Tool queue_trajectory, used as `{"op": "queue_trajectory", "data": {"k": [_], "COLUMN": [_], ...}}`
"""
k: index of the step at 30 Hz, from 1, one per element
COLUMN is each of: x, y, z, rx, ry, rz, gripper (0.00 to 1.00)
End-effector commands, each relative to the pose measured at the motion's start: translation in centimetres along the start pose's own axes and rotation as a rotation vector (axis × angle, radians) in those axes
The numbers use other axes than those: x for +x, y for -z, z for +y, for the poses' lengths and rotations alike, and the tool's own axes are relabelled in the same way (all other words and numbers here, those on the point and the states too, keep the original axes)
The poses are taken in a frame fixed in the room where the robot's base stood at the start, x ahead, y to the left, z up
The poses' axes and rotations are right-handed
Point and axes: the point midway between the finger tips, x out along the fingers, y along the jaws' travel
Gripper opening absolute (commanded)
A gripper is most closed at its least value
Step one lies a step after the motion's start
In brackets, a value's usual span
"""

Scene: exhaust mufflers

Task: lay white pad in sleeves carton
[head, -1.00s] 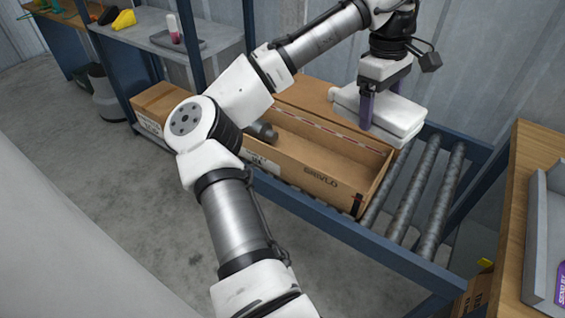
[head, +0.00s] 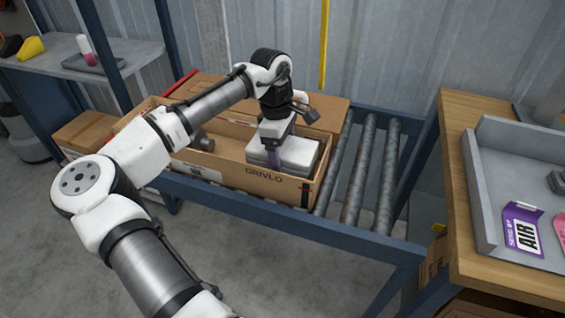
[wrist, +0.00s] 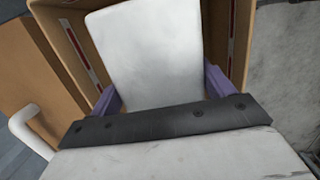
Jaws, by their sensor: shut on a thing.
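The white pad (head: 299,154) is a thick pale block inside the right end of the open cardboard carton (head: 240,184), which has dark lettering on its front wall. My gripper (head: 273,158) is shut on the pad, with a purple finger showing at the pad's near left side. In the wrist view the white pad (wrist: 150,55) lies between the two purple fingers (wrist: 160,92), with carton walls on both sides. Whether the pad touches the carton floor is hidden.
A dark cylindrical part (head: 203,141) lies in the carton's left part. The carton stands on a roller conveyor (head: 360,175) with bare rollers to its right. A wooden bench (head: 455,200) with a grey tray (head: 481,190) is at the right.

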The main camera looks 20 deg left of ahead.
Motion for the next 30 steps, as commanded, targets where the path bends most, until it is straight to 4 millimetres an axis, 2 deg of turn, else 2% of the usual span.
{"op": "queue_trajectory", "data": {"k": [5,12,23,24,27,30], "x": [1.2,4.5,4.8,4.8,4.8,4.8], "y": [0.1,0.5,0.5,0.5,0.5,0.5], "z": [0.0,0.0,0.0,0.0,0.0,0.0], "rx": [0.000,0.002,0.002,0.002,0.002,0.001], "ry": [0.001,0.000,-0.001,-0.001,-0.001,-0.001], "rz": [0.000,0.000,-0.002,-0.001,-0.001,0.000], "gripper": [0.60,0.60,0.60,0.85,0.98,1.00]}}
